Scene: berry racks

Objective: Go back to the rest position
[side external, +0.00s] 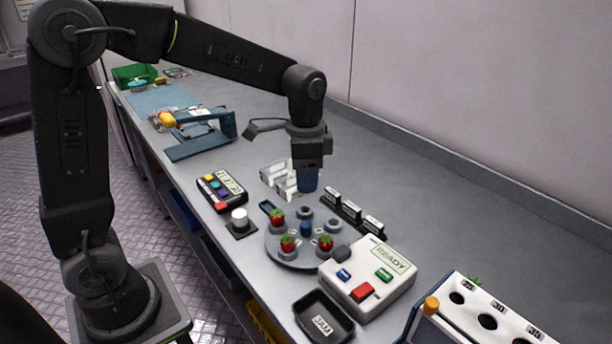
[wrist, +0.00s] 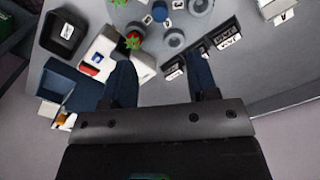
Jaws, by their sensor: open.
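My gripper (side external: 307,182) hangs from the arm above the back part of the round grey turntable (side external: 281,259), pointing down. In the wrist view its two blue fingers (wrist: 165,85) are spread apart with nothing between them. Several red berries sit on the turntable cups, among them a front berry (side external: 288,243), a right berry (side external: 325,242) and a back-left berry (side external: 277,216). Other cups look empty. No berry touches the gripper.
A white box with coloured buttons and a READY display (side external: 367,276) stands right of the turntable. A black JAM tray (side external: 324,317) is in front. Small labelled black holders (side external: 351,212) stand behind. A white rack with holes (side external: 495,312) is at the lower right. A keypad (side external: 222,190) lies left.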

